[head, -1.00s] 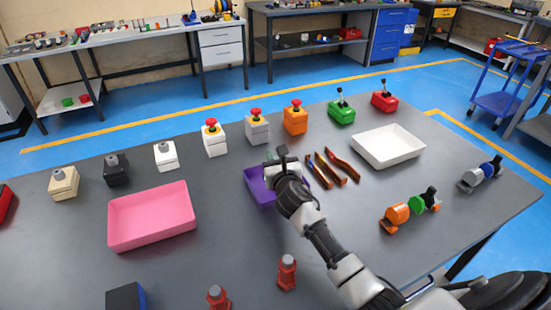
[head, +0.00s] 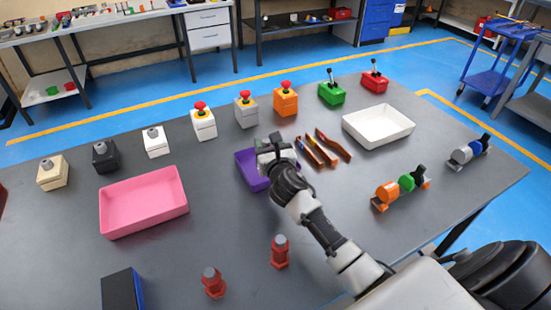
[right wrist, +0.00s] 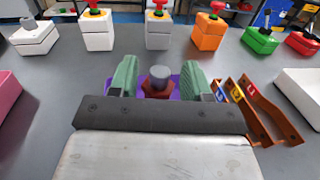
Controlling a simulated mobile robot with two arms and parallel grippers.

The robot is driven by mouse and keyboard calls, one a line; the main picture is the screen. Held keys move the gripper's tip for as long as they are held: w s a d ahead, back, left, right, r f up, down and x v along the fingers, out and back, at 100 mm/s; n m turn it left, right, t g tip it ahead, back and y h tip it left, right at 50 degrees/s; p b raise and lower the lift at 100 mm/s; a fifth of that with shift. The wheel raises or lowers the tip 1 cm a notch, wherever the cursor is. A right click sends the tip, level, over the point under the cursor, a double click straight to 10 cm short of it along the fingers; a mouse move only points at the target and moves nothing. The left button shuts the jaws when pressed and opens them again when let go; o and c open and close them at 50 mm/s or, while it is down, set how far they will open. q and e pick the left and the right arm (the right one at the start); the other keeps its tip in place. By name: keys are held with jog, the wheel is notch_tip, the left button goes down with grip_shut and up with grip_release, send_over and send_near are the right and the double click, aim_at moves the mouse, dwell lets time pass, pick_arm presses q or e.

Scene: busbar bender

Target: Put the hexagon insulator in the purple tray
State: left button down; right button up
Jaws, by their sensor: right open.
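The purple tray (head: 247,172) lies mid-table, partly hidden by my right arm in the head view. My right gripper (head: 275,152) is over it, and its green fingers are apart. In the right wrist view, a red-brown insulator (right wrist: 158,90) with a grey cylindrical top stands upright between the fingertips (right wrist: 160,82), with purple tray floor (right wrist: 176,82) showing behind it. Its lower part is hidden by the gripper body. I cannot tell whether a finger touches it. My left gripper is not in view.
Two red insulators (head: 280,252) (head: 213,283) stand at the table's front. A pink tray (head: 143,203) is left, a white tray (head: 378,127) right. Orange-brown busbar-like pieces (head: 328,148) lie just right of the purple tray. Several button boxes (head: 203,124) line the back.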

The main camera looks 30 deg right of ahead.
jog(key=v, duration=0.9)
jog(key=shift+s, duration=0.4)
